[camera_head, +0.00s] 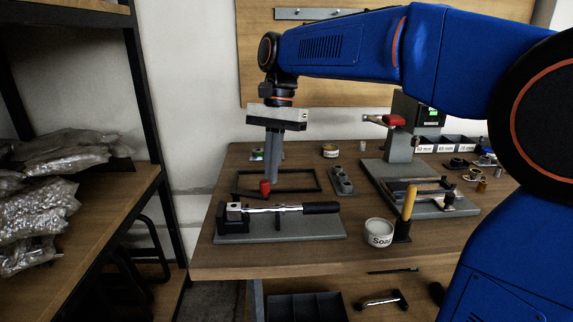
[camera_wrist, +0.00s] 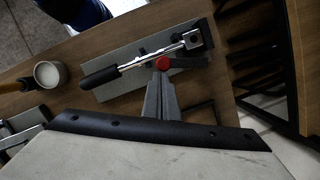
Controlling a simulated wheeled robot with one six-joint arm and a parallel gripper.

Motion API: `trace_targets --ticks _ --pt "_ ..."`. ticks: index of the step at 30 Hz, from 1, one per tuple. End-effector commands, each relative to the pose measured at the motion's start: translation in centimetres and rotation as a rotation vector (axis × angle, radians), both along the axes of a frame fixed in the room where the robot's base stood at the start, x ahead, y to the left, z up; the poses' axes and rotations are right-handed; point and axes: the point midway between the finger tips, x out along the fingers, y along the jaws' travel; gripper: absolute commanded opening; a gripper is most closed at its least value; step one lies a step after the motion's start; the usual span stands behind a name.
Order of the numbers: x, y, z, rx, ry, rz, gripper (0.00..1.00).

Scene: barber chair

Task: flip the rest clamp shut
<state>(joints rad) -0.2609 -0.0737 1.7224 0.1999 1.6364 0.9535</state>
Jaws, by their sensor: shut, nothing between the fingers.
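The rest clamp appears to be the dark arm with a round red knob (camera_head: 265,187), behind the black block (camera_head: 234,217) at the left end of a grey base plate (camera_head: 330,227). The red knob also shows in the wrist view (camera_wrist: 163,62). A chrome lever with a black grip (camera_head: 320,208) lies along the plate. My gripper (camera_head: 271,181) points down, shut and empty, with its tips right at the red knob. In the wrist view my fingertips (camera_wrist: 161,80) overlap the knob's near side. I cannot tell whether they touch.
A black rectangular frame (camera_head: 305,174) lies behind the plate. A white tin (camera_head: 379,232) and a yellow-handled tool (camera_head: 409,203) stand to the right. A press (camera_head: 401,140) stands at the back right. A shelf with bags (camera_head: 45,185) is at left.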

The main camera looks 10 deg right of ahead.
Motion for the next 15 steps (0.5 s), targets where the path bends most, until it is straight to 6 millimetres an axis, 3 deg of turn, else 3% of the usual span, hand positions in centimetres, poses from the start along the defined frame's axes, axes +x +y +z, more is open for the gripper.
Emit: trace_targets --ticks 15 --pt "-4.1 2.1 0.1 0.001 -0.002 -0.484 0.00"
